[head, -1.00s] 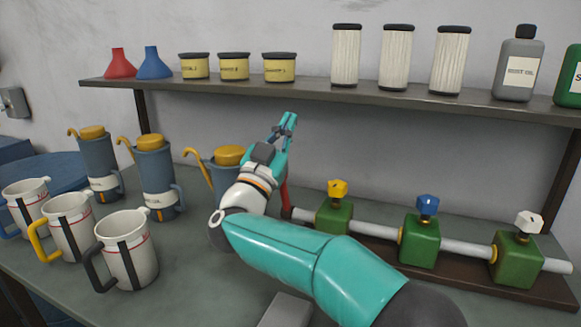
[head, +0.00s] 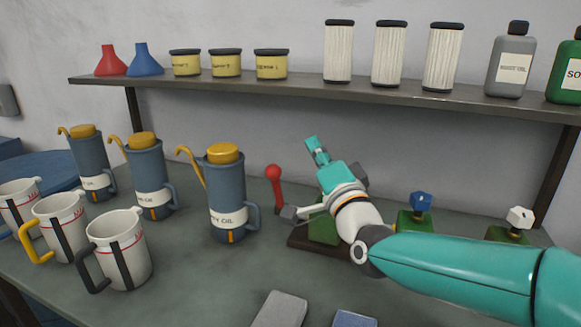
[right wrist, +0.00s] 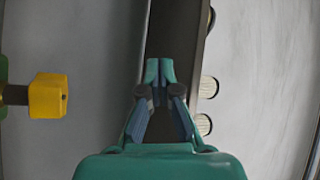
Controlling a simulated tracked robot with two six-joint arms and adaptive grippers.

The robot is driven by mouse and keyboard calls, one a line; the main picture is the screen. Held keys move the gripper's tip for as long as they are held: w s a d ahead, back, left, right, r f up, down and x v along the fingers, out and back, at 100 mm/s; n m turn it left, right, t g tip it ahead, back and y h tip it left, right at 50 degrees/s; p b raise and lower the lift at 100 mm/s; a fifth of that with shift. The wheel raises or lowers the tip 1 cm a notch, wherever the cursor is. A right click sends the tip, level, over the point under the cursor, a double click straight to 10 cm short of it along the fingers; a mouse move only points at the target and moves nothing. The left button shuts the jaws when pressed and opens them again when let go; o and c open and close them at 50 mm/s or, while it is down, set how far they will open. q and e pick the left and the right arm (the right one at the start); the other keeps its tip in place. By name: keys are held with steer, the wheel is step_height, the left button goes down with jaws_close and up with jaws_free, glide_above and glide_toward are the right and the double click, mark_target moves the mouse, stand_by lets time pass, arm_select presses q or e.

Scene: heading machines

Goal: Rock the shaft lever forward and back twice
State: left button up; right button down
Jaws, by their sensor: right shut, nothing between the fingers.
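The shaft lever (head: 277,192) is a red arm with a round red knob, at the left end of the shaft in the head view. It stands nearly upright, its knob tipped slightly left. My right gripper (head: 312,145) is raised to the right of the knob, apart from it, its fingers pointing up and away. It is shut and empty; its closed fingertips show in the right wrist view (right wrist: 159,68). My right arm hides much of the shaft and green blocks. The lever is not visible in the right wrist view. My left gripper is not in view.
A grey-blue oil can (head: 226,195) stands left of the lever. Above runs a shelf (head: 300,92) with filters, tins and bottles. A blue knob (head: 421,202) and a white knob (head: 519,218) sit on the blocks. A yellow knob (right wrist: 48,96) shows in the right wrist view.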

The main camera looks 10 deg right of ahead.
steer(key=s+d+f+m+g+y, duration=0.1)
steer(key=s+f+m+g+y, duration=0.1)
steer(key=s+f, duration=0.25)
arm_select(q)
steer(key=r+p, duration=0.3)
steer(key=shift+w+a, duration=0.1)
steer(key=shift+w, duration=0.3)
arm_select(e)
glide_above(278, 192)
steer(key=s+d, duration=0.1)
steer(key=d, duration=0.1)
steer(key=shift+s+d+f+m+g, duration=0.1)
steer(key=shift+f+m+g, duration=0.3)
steer(key=shift+f, duration=0.1)
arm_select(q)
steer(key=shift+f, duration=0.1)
arm_select(e)
steer(key=shift+f, duration=0.1)
